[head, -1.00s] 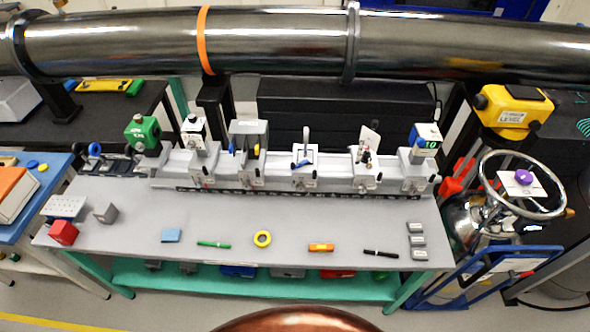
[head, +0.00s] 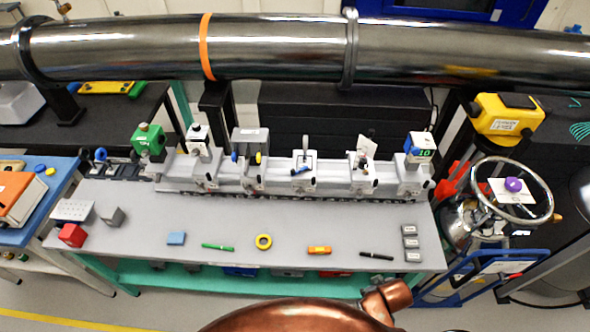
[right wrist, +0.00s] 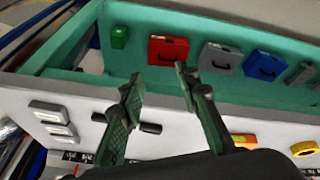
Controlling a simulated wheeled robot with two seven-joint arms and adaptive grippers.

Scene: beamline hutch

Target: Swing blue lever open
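A small blue lever (head: 301,169) lies across the front of the middle mount on the grey rail at the back of the bench. Another blue handle (head: 234,154) stands upright on the mount to its left, beside a yellow-tipped one (head: 258,157). I cannot tell from the words alone which of them is meant. My right gripper (right wrist: 158,76) is open and empty in the right wrist view, its dark green fingers apart above the bench's front edge. No lever shows in that view. Neither gripper shows in the head view.
A thick metal pipe (head: 270,45) runs above the rail. A handwheel (head: 512,218) stands at right.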

